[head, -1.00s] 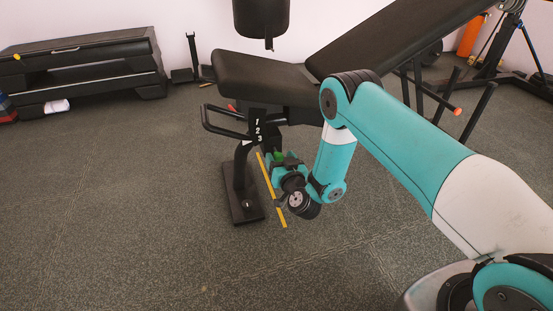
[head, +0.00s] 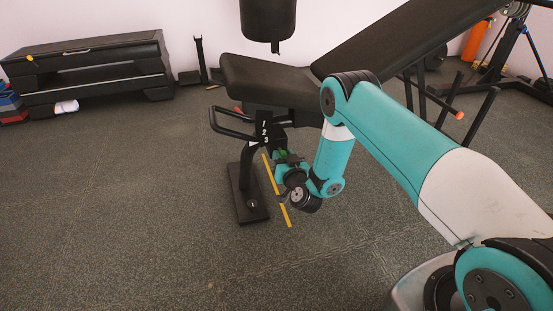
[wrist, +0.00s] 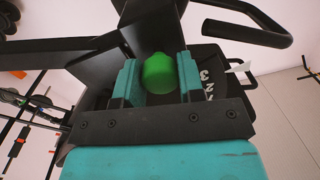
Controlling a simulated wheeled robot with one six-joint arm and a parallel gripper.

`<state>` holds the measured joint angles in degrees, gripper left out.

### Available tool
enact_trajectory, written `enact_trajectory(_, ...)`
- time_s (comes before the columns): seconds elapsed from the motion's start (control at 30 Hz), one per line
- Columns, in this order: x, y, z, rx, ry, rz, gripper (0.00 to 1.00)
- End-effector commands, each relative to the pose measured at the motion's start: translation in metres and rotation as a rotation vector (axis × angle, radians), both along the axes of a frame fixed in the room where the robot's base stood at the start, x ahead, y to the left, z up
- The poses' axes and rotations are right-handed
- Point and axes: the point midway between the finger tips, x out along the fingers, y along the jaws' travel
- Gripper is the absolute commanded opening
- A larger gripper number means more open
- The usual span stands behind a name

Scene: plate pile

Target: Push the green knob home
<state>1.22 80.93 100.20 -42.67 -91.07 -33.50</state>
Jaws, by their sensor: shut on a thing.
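The green knob (wrist: 159,73) sits between the two teal fingers of my gripper (wrist: 158,82) in the wrist view, at the side of the bench's black post. In the head view my gripper (head: 283,162) is beside the post, and only a little of the green knob (head: 283,153) shows. My gripper is shut on the knob. White numbers mark the black plate (wrist: 214,82) beside the knob. The knob's shaft and how deep it sits are hidden.
The padded bench seat (head: 270,82) overhangs my gripper. A black handle (head: 228,128) sticks out left of the post, above its floor foot (head: 248,205). A yellow strip (head: 270,174) is on the floor.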

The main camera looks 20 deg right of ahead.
Motion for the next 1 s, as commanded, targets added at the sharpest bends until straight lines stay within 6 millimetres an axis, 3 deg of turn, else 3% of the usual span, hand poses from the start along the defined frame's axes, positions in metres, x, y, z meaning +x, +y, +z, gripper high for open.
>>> enact_trajectory(0.1,0.003,-0.003,0.002,-0.003,-0.009,-0.004,0.0)
enact_trajectory(0.13,0.003,-0.003,0.002,-0.003,-0.009,-0.004,0.38)
enact_trajectory(0.23,0.003,-0.003,0.002,-0.003,-0.01,-0.005,0.61)
enact_trajectory(0.67,-0.005,0.0,0.002,-0.004,-0.003,-0.005,0.61)
enact_trajectory(0.87,-0.032,0.002,0.005,-0.004,-0.003,0.002,0.61)
enact_trajectory(1.0,-0.071,0.003,0.006,-0.003,0.001,0.0,0.61)
